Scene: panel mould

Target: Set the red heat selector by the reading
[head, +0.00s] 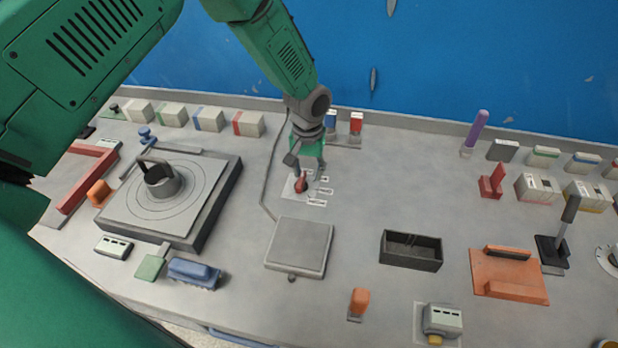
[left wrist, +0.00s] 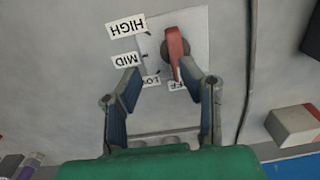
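The red heat selector (head: 301,184) is a red lever knob on a pale plate at mid-bench. In the left wrist view the red selector (left wrist: 176,52) points at the partly covered label reading OFF; labels HIGH (left wrist: 126,27), MID (left wrist: 125,59) and LOW (left wrist: 151,80) lie around it, upside down. My left gripper (left wrist: 160,76) has its fingers spread, with nothing held between them. The right-hand fingertip is beside the lever's end; I cannot tell whether it touches. In the head view my left gripper (head: 306,176) is just over the selector. My right gripper is not in view.
A hotplate-like block (head: 215,205) with a metal pot (head: 160,181) stands left. A grey square plate (head: 299,247) and a black open box (head: 411,250) lie in front. A small display box (head: 113,247) is front left, another (head: 442,320) front right; their readings are illegible.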

